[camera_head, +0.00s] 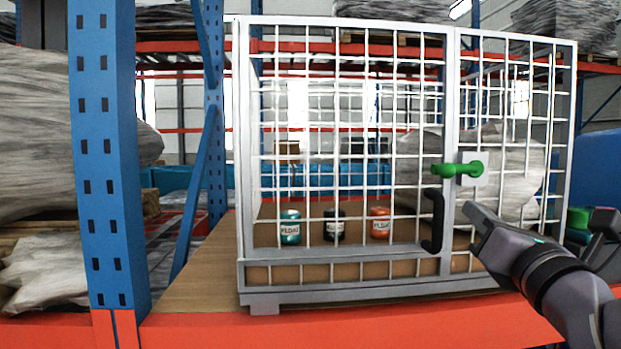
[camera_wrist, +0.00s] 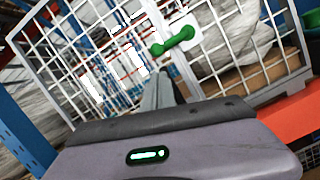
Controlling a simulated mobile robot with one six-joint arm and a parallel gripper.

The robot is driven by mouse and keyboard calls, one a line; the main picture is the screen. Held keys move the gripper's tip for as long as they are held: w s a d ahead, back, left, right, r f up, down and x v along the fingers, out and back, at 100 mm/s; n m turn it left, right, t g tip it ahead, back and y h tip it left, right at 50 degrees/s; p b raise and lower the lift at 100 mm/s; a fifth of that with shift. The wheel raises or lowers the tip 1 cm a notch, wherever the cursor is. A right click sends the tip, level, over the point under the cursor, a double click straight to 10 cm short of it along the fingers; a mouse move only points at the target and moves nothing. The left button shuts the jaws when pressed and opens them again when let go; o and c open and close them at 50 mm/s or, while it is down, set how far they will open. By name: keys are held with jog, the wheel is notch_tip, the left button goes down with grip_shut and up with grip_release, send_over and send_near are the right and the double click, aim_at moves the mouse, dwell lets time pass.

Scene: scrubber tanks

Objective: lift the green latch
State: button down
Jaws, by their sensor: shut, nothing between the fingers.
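The green latch (camera_head: 457,169) lies across the gap between the cage door (camera_head: 345,252) and the fixed panel on its right, roughly level, on a pale plate. It also shows in the wrist view (camera_wrist: 173,42), just beyond my fingertips. My gripper (camera_head: 468,208) is shut and empty, below and slightly right of the latch in the head view. In the wrist view the gripper (camera_wrist: 162,76) points up at the latch; whether it touches cannot be told. A black door handle (camera_head: 433,220) stands left of my gripper. The door looks closed.
Inside the cage stand a teal can (camera_head: 290,227), a black can (camera_head: 334,227) and an orange can (camera_head: 380,223). A blue rack post (camera_head: 105,150) rises at the left. An orange beam (camera_head: 330,326) runs along the shelf's front.

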jog(key=p, duration=0.4)
send_near(445, 190)
jog(key=w+a+r, duration=0.2)
jog(key=a+r, duration=0.1)
jog(key=r, duration=0.1)
jog(key=shift+w+a+f, duration=0.15)
jog(key=shift+w+f, duration=0.05)
jog(key=shift+w, duration=0.25)
